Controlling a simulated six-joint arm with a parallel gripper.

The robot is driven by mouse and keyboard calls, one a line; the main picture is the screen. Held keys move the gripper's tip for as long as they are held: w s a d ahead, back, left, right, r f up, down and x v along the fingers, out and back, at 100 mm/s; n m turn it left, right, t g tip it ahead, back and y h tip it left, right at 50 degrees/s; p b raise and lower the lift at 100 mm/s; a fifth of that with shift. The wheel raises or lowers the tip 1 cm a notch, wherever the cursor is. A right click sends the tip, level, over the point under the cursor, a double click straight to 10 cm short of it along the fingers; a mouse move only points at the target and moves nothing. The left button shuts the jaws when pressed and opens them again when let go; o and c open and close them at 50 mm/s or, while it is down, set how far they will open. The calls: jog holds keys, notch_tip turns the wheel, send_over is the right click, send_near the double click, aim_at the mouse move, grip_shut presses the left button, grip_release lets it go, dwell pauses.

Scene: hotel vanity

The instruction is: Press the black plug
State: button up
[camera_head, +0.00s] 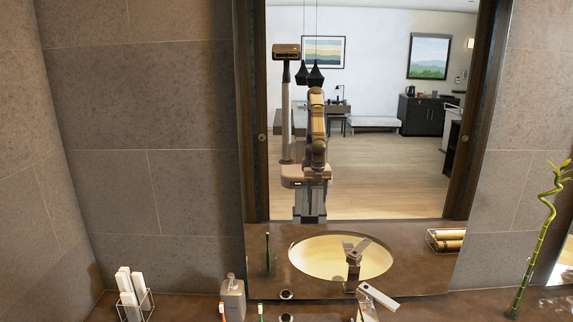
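A small round dark piece with a pale rim (287,317), possibly the black plug, shows at the bottom edge of the head view, partly cut off. Its reflection (286,295) shows in the mirror just above. I cannot tell for sure that it is the plug. The sink basin shows only as a pale oval reflection (315,262) in the mirror. The metal faucet (378,296) stands at the bottom edge, right of the dark piece. My gripper is not directly in view. My arm shows only reflected in the mirror, and its fingers cannot be made out there.
A soap dispenser (232,302) stands left of the faucet, beside an orange-and-white toothbrush (222,312) and a green one (261,313). A clear holder with white items (133,297) is far left. A bamboo stalk (538,245) rises at the right. The mirror (380,180) stands behind the counter.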

grip_shut()
dwell(1.4)
